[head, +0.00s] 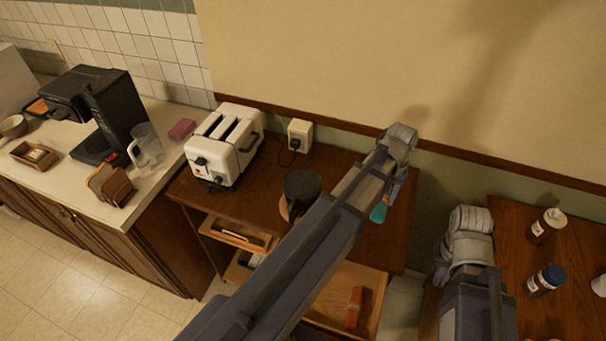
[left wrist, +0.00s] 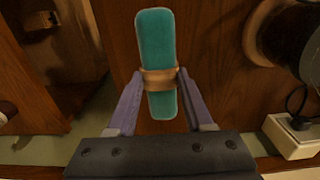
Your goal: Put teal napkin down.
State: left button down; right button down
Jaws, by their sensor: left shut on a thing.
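The teal napkin (left wrist: 158,45) is a long, rolled shape with a tan ring (left wrist: 160,78) around it. In the left wrist view it sits between the two fingers of my left gripper (left wrist: 160,84), which is shut on it at the ring. In the head view only a small teal end of the napkin (head: 379,213) shows below my left arm, over the brown wooden table (head: 400,235). I cannot tell whether it touches the tabletop. My right gripper (head: 441,274) is mostly hidden by its own arm at the lower right.
A dark round pot (head: 302,186) and a white toaster (head: 226,145) stand on the same table, left of my left arm. Open drawers (head: 238,233) jut from the front. Jars (head: 546,226) stand on another table at right.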

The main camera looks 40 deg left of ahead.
pick_arm(q)
jog(key=shift+s+r, duration=0.15)
jog(key=shift+s, duration=0.1)
notch_tip(320, 180, down, 6)
jog(key=b, duration=0.6)
jog(key=shift+w+f, duration=0.1)
jog(key=shift+f, duration=0.15)
notch_tip(320, 180, down, 4)
jog(key=b, duration=0.4)
jog(key=shift+r, duration=0.2)
jog(key=shift+f, duration=0.2)
jog(key=shift+c, duration=1.5)
grip_release()
jog(key=shift+r, duration=0.15)
